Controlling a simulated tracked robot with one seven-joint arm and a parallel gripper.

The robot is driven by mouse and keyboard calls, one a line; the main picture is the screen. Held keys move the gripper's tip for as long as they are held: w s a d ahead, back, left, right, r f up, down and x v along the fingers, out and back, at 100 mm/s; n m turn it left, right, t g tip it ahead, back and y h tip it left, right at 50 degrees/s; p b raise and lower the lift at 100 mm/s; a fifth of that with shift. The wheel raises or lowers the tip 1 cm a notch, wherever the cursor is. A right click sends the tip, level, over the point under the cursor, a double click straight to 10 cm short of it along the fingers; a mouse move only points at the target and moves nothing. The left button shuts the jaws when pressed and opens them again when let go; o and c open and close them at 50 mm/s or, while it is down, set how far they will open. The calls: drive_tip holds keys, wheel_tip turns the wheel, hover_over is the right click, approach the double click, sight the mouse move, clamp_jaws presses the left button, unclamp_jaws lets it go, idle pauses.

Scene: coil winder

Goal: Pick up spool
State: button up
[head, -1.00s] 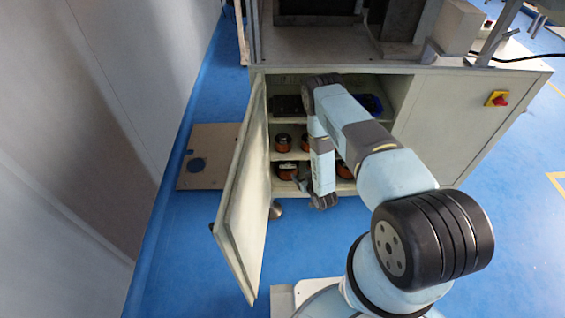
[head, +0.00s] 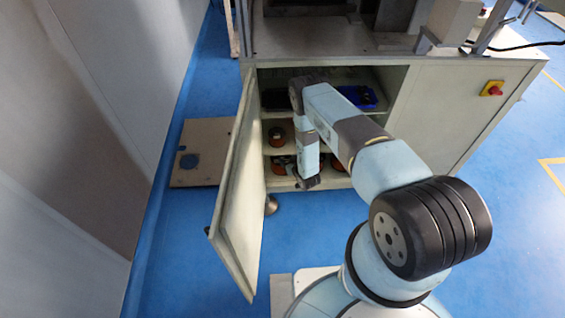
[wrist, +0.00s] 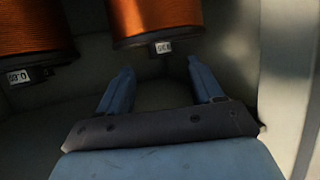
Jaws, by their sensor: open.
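In the wrist view my gripper (wrist: 160,82) is open, with its two blue fingers apart and nothing between them. A copper-wound spool (wrist: 155,18) with a dark flange and a small white label stands just beyond the fingertips, slightly left of the middle between them. A second copper spool (wrist: 35,30) with a label is at the upper left. In the head view my gripper (head: 308,183) is low in the open cabinet, at the lower shelf. Spools show there to its left (head: 283,165) and right (head: 338,163); my arm hides part of the shelf.
The cabinet door (head: 237,190) stands open to the left of my arm. Another spool (head: 277,136) sits on the shelf above. A blue tray (head: 358,96) is on the top shelf. In the wrist view a pale cabinet wall (wrist: 285,70) is close on the right.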

sight(284, 159)
drive_tip(key=shift+x, duration=2.25)
drive_tip(key=shift+c, duration=0.3)
clamp_jaws()
drive_tip(key=shift+a, duration=0.1)
